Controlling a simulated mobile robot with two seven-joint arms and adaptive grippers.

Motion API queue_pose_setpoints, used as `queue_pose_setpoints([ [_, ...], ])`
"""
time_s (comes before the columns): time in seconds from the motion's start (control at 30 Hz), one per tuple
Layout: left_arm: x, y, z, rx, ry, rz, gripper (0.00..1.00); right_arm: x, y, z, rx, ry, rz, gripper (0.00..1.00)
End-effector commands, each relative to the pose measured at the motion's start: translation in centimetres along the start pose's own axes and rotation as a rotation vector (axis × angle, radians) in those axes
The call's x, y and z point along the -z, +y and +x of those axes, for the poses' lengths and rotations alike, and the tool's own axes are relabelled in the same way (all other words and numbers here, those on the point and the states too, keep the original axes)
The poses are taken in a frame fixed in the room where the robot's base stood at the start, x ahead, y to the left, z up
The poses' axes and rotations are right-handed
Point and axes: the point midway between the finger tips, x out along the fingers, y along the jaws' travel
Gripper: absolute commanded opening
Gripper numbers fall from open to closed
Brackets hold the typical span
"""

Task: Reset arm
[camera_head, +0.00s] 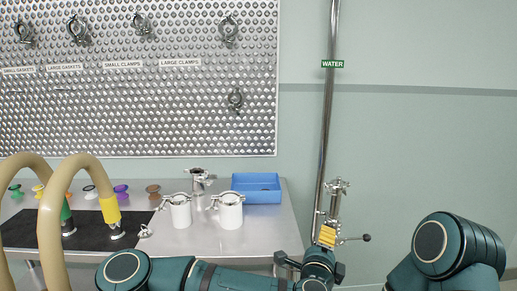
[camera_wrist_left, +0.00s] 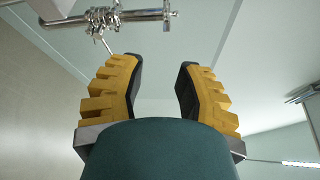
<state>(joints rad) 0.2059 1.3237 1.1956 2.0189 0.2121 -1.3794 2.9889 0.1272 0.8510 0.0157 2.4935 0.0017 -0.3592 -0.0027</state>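My left arm reaches across the bottom of the head view, and its yellow-fingered left gripper (camera_head: 328,236) points upward in front of the steel water pipe (camera_head: 328,120). In the left wrist view the left gripper (camera_wrist_left: 159,66) is open, with nothing between its fingers. Steel pipe fittings (camera_wrist_left: 160,17) pass beyond the fingertips in that view, apart from the fingers. My right arm shows at the lower right of the head view, folded; its gripper is out of frame.
A steel table (camera_head: 265,233) carries a blue tray (camera_head: 256,188), two white clamped canisters (camera_head: 230,211) (camera_head: 180,212) and a black mat (camera_head: 90,232). Two beige hoses (camera_head: 50,225) (camera_head: 8,180) arch at left. A valve (camera_head: 336,199) with a black-knobbed lever (camera_head: 366,238) is close to my left gripper. Clamps hang on a perforated panel (camera_head: 140,100).

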Motion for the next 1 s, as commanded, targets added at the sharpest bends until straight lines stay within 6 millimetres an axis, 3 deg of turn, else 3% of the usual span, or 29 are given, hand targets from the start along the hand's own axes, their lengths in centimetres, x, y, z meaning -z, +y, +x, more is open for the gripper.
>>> queue_pose_setpoints([
  [0.27,3.0,5.3,-1.5,0.022,0.168,0.623,0.33,0.1,0.0,0.0,0.0,0.001,0.001,0.47],
  [0.53,4.4,14.2,-4.7,0.114,0.423,1.439,0.33,0.0,0.0,0.0,0.0,0.0,0.0,0.47],
  [0.77,2.8,22.6,-9.0,0.293,0.699,2.095,0.33,0.0,0.0,0.0,0.0,0.0,0.0,0.47],
  [1.0,-1.2,30.4,-15.2,0.644,1.037,2.633,0.33,0.0,0.0,0.0,0.0,0.0,0.0,0.47],
])
